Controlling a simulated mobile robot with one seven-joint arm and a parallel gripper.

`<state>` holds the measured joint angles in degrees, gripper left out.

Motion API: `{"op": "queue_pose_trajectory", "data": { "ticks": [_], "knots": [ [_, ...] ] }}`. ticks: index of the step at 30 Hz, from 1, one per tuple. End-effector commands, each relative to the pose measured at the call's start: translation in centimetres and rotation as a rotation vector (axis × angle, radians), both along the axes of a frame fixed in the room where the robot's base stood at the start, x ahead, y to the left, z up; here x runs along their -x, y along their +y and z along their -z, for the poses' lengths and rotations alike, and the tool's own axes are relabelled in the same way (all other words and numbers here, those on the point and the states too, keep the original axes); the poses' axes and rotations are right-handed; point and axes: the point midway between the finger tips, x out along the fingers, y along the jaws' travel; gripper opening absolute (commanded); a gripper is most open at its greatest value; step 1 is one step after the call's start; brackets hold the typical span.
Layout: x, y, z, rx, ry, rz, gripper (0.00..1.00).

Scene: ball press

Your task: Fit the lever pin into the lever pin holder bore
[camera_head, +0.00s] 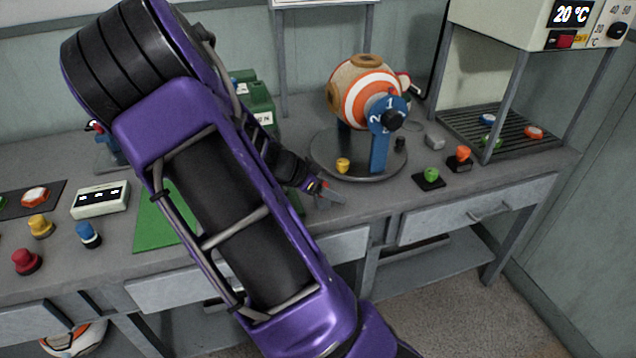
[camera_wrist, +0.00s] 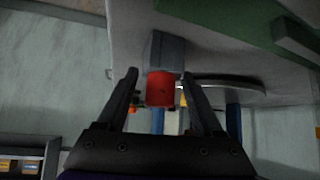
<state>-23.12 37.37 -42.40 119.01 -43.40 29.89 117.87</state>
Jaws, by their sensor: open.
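My gripper (camera_head: 325,190) is low over the front edge of the bench, left of the round stand. In the wrist view its fingers (camera_wrist: 162,98) are open on either side of a red piece (camera_wrist: 160,88), with a gap at least on the left. A grey block (camera_wrist: 166,52) shows directly behind the red piece, touching or overlapping it. I cannot tell for certain whether these are the lever pin and its holder. No bore is visible. In the head view my arm and gripper hide most of this spot.
The round stand (camera_head: 350,172) carries an orange-striped ball (camera_head: 362,92) and a blue numbered post (camera_head: 380,150). A yellow knob (camera_head: 343,165) sits on it.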

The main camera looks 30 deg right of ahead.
Motion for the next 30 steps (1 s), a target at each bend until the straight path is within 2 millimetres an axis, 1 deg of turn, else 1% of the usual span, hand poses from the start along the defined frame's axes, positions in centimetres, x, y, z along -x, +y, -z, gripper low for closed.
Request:
{"op": "queue_pose_trajectory", "data": {
  "ticks": [5, 15, 19, 24, 30],
  "knots": [
    [-0.2, 1.9, -2.0, -0.002, -0.004, -0.004, 0.68],
    [-0.3, 7.8, -7.9, -0.003, -0.004, -0.005, 0.68],
    [-0.3, 9.7, -9.8, -0.002, -0.003, -0.004, 0.68],
    [-0.2, 11.4, -11.5, -0.001, -0.001, -0.002, 0.68],
    [-0.2, 12.1, -12.1, 0.0, 0.001, -0.001, 0.68]
  ]
}}
